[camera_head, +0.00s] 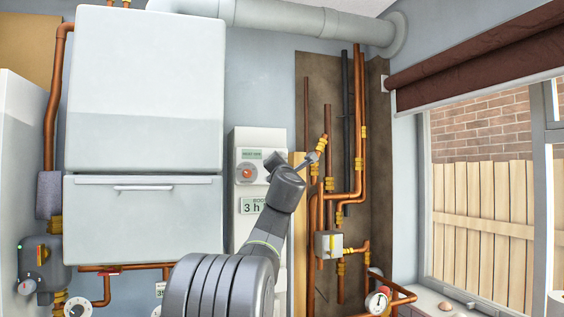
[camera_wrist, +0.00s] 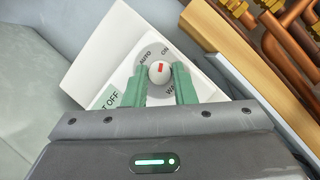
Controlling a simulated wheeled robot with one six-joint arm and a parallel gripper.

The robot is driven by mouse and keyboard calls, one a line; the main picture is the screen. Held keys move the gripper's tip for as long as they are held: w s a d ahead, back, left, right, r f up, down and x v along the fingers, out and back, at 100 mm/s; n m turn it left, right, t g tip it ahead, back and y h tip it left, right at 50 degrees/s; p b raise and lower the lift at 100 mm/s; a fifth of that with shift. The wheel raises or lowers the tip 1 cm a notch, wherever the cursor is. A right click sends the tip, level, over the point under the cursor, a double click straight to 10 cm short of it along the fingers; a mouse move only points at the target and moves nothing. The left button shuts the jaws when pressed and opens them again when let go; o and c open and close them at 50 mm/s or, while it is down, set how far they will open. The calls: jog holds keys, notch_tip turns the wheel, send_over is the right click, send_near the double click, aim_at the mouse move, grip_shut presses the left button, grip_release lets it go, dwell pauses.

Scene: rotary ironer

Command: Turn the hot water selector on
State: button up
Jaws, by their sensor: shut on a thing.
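The selector is a white knob (camera_wrist: 153,77) with a red mark, set on a grey dial on a white panel. AUTO, ON and a partly hidden word starting WA are printed around it. The red mark points upward in the wrist view, roughly between AUTO and ON. My gripper (camera_wrist: 159,82) has one green finger on each side of the knob and is shut on it.
Copper pipes (camera_head: 359,120) and a wooden strip (camera_wrist: 235,40) run close to the panel's right. A large white boiler (camera_head: 144,150) stands to its left. A lower display (camera_head: 251,206) is partly covered by my arm. A window (camera_head: 490,190) is at the far right.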

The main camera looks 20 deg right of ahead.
jog(key=shift+m, duration=0.3)
jog(key=o, duration=1)
jog(key=b+v, duration=0.6)
jog(key=v, duration=0.7)
jog(key=shift+s+a, duration=0.2)
jog(key=shift+s, duration=0.15)
jog(key=shift+w, duration=0.1)
